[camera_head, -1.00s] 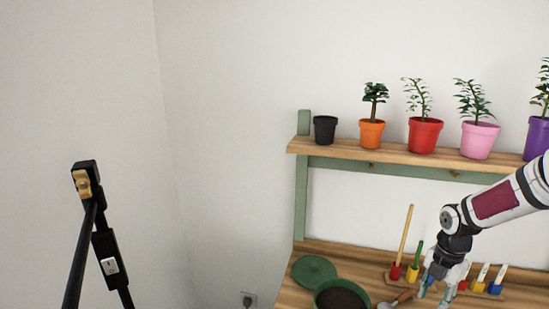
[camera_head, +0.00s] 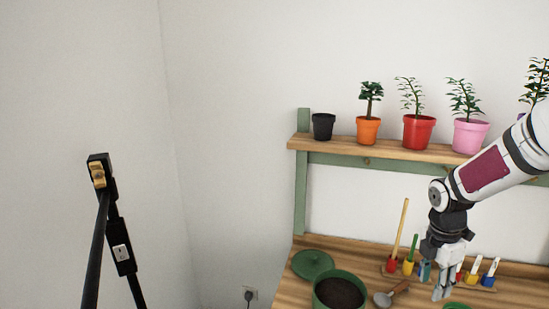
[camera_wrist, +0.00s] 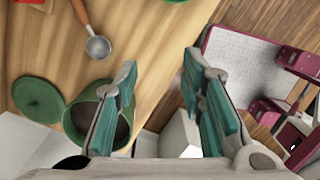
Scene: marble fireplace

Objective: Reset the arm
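My gripper (camera_head: 440,288) hangs at the lower right of the head view, pointing down over the wooden workbench. In the wrist view my gripper (camera_wrist: 159,65) shows two teal-padded fingers spread well apart, with nothing between them. My white arm with a dark red panel reaches in from the right edge. The bench's wooden top (camera_wrist: 165,45) lies below the fingers.
A green pot of soil (camera_head: 338,291), a round green lid (camera_head: 312,264) and a scoop (camera_head: 385,298) are on the bench. Coloured-handled tools stand behind. Potted plants line the shelf (camera_head: 340,146). A black stand (camera_head: 121,255) is at left.

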